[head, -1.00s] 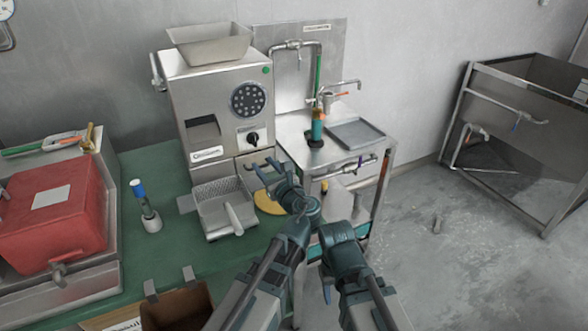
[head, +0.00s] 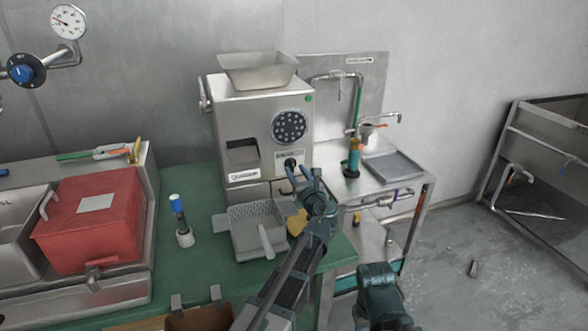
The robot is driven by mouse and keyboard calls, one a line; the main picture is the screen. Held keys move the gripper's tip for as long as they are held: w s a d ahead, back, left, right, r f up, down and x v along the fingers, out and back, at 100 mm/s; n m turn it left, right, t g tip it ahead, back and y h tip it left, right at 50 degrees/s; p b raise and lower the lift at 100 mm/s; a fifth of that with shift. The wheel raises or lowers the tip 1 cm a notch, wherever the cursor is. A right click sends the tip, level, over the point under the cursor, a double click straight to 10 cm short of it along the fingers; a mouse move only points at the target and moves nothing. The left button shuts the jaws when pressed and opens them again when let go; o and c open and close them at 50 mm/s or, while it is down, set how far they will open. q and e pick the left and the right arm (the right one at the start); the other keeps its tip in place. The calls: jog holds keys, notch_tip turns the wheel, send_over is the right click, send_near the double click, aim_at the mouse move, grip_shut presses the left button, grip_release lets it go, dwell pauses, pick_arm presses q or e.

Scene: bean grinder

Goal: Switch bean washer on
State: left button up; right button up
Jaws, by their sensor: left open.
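A steel machine (head: 262,125) stands on the green table, with an open hopper on top, a round perforated disc and a green dot on its front. A black rotary knob (head: 290,163) sits low on its front, below a small label. My left gripper (head: 298,180) is open and its fingertips are just below and in front of the knob; I cannot tell whether they touch it. No thing is labelled clearly enough for me to read which machine is the bean washer. Part of my right arm shows at the bottom right; its gripper does not show.
A perforated steel tray with a handle (head: 257,236) sits below the machine. A red box (head: 92,222) and a blue-topped tool (head: 178,215) are to the left. A steel sink stand (head: 385,190) is to the right. A gauge (head: 68,21) and a blue valve (head: 22,70) are on the wall.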

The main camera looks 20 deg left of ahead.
aim_at(292, 166)
pick_arm(q)
jog(key=shift+x, duration=1.2)
grip_shut()
